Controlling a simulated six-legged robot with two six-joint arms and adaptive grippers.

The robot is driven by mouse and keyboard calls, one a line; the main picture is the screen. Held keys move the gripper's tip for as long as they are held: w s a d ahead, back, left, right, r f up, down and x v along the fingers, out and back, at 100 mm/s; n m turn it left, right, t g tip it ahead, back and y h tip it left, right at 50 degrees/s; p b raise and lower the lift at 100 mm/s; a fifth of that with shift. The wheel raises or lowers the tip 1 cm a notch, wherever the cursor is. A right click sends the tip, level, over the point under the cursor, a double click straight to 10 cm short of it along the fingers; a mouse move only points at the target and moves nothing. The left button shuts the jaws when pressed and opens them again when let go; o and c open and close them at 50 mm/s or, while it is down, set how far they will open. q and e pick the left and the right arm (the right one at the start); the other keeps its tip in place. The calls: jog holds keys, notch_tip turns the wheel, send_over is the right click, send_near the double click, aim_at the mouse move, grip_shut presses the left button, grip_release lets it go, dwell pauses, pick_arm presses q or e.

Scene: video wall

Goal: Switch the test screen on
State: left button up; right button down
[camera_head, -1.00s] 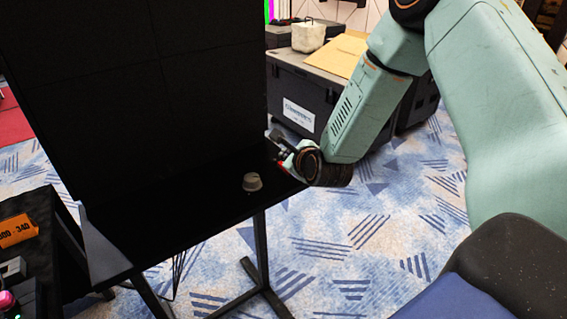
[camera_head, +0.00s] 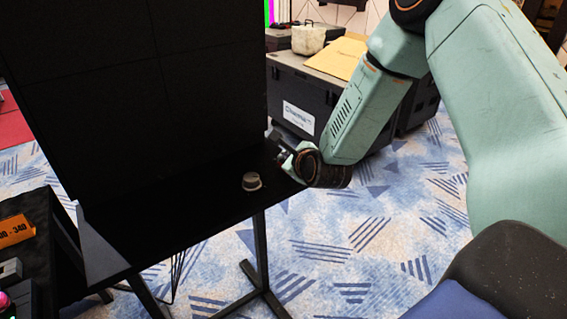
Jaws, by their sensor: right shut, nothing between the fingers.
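The test screen (camera_head: 160,90) is a large black panel of tiles at the upper left, and its face is dark. A black shelf (camera_head: 170,225) on a metal stand lies in front of it. A small grey-beige knob (camera_head: 252,181) stands on the shelf near its right end. My right gripper (camera_head: 280,146) is shut and empty, at the right edge of the screen and shelf. It is above and to the right of the knob, apart from it. Its fingertips are small and partly dark against the screen. My left gripper is not in view.
A black flight case (camera_head: 330,85) with a white label stands behind my right arm, with a whitish pot (camera_head: 308,38) on top. A dark table (camera_head: 40,245) with an orange sign (camera_head: 14,230) is at the left.

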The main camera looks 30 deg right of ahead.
jog(key=shift+f+b, duration=0.25)
jog(key=shift+b, duration=0.05)
jog(key=shift+r, duration=0.1)
dwell(0.5)
jog(key=shift+s+r+p, duration=0.25)
jog(key=shift+r+p, duration=0.3)
jog(key=shift+r, duration=0.2)
jog(key=shift+r, duration=0.1)
jog(key=shift+s+r+p, duration=0.25)
jog(key=shift+r+p, duration=0.4)
jog(key=shift+r, duration=0.1)
jog(key=shift+s+r+p, duration=0.25)
jog(key=shift+r+p, duration=0.4)
jog(key=shift+r, duration=0.15)
jog(key=shift+s+r+p, duration=0.25)
jog(key=shift+r+p, duration=0.4)
jog(key=shift+r, duration=0.1)
jog(key=shift+f, duration=0.1)
